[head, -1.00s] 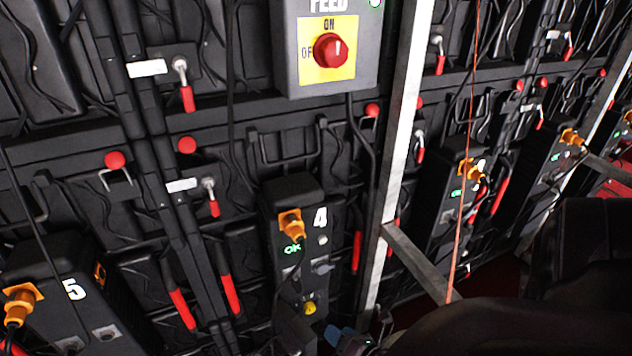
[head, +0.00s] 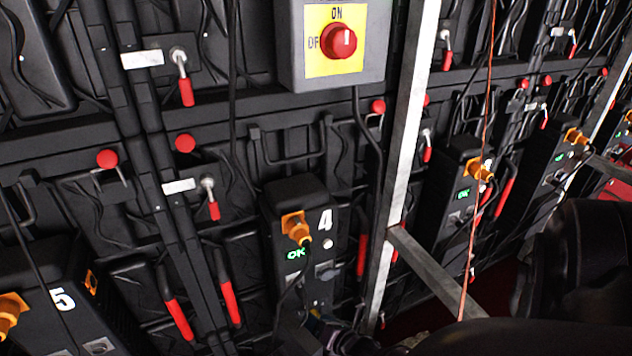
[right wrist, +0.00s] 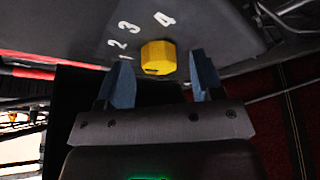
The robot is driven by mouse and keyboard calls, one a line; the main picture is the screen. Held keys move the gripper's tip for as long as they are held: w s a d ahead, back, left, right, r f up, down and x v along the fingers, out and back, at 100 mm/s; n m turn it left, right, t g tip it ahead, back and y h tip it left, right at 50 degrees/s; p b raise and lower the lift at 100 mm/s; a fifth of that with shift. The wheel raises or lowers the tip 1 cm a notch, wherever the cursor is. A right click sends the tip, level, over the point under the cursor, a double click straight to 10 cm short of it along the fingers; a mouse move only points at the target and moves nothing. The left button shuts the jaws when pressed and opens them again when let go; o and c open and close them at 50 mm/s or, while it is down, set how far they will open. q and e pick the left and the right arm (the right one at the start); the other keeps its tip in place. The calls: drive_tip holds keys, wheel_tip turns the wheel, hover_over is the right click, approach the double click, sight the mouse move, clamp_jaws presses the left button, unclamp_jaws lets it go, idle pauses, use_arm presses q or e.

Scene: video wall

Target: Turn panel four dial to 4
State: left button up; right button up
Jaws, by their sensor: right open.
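The panel four box (head: 318,264) is a dark unit marked with a white 4, with a green OK display and an orange plug. Its yellow dial (right wrist: 158,58) shows in the right wrist view, with the white numerals 1, 2, 3 and 4 around it. Which numeral the dial points to I cannot tell. My right gripper (right wrist: 162,80) is open, with one blue finger on each side of the dial's line and the dial at about fingertip depth. In the head view the right gripper (head: 322,328) covers the dial at the box's lower end. My left gripper is not in view.
A pale metal post (head: 401,150) and a slanting brace (head: 430,270) stand right of panel four. Box five (head: 45,262) is at the lower left. Cables hang along the wall.

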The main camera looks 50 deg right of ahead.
drive_tip(key=shift+w, duration=0.1)
drive_tip(key=shift+c, duration=0.4)
drive_tip(key=c, duration=0.9)
drive_tip(key=shift+o, duration=0.2)
